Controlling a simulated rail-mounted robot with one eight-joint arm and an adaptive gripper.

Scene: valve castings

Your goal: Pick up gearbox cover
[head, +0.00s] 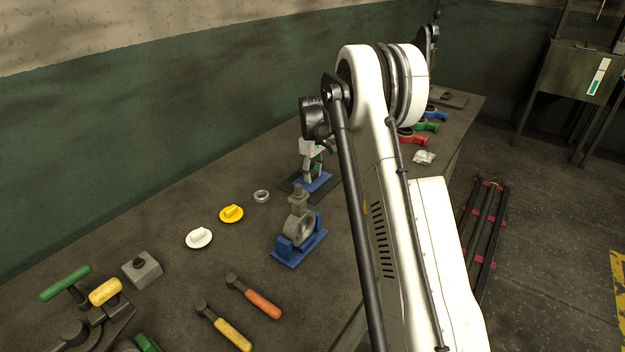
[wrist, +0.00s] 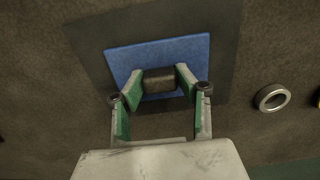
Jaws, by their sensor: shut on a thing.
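The gearbox cover seems to be the blue plate with a dark grey block on top, seen in the wrist view (wrist: 195,50) and partly behind my gripper in the head view (head: 321,184). It is over a dark square pad (head: 326,195). My gripper (wrist: 160,80) has its two green-padded fingers on either side of the block and is shut on it. The head view shows my gripper (head: 313,168) low over the plate. I cannot tell whether the plate is touching the pad.
A grey casting (head: 299,222) in a blue cradle stands just in front. A metal ring (head: 261,196), yellow disc (head: 231,214) and white disc (head: 199,238) lie to the left. Red (head: 412,136) and green (head: 427,126) handled parts lie behind. Orange-handled (head: 255,297) and yellow-handled tools lie in front.

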